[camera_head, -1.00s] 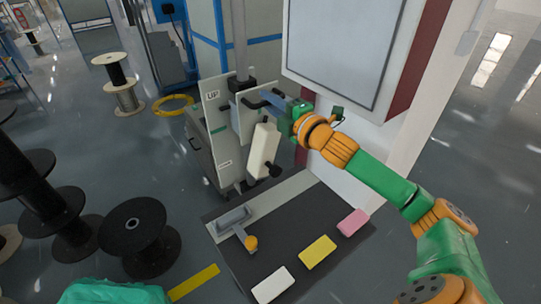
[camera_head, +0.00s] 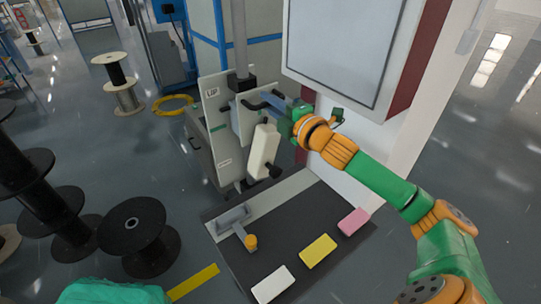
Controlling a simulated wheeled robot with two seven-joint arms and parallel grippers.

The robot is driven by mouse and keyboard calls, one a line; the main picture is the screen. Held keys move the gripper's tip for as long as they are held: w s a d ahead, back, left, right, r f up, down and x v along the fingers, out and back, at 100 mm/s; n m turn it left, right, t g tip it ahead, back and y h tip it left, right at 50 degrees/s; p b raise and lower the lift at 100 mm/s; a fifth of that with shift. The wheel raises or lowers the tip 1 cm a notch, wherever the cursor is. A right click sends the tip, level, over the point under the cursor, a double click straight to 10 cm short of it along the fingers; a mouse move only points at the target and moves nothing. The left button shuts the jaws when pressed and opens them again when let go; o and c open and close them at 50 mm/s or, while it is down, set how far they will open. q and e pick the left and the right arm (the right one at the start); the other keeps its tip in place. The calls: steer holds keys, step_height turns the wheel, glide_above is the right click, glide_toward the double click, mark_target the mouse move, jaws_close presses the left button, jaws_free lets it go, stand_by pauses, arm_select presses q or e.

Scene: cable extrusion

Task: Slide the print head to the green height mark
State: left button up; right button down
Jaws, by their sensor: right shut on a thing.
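The print head (camera_head: 264,152) is a cream block with a black knob at its lower end. It hangs tilted on a grey carriage beside a white upright plate (camera_head: 223,148). My right gripper (camera_head: 274,101) is shut on the black handle at the top of the carriage. The arm and fingers partly hide the handle. My left gripper is not in view.
Below is a dark table (camera_head: 285,232) bearing a grey T-shaped tool with an orange end and pink, yellow and white blocks. A white cabinet with a screen (camera_head: 335,50) stands close to my right arm. Black reels (camera_head: 132,237) stand on the floor at left.

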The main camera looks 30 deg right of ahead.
mark_target(260, 117)
steer(key=shift+f+b, duration=2.15)
steer(key=shift+f, duration=0.8)
steer(key=c, duration=1.3)
jaws_free()
steer(key=shift+f, duration=0.1)
steer(key=o, duration=0.6)
steer(key=shift+s+d+b, duration=0.1)
steer(key=shift+s+b, duration=0.2)
steer(key=shift+s+d+r+b, duration=0.1)
steer(key=shift+s+b, duration=0.4)
steer(key=shift+s, duration=1.4)
steer(key=shift+s+d+r+b, duration=0.1)
steer(key=shift+s+b, duration=0.4)
steer(key=shift+s, duration=1.35)
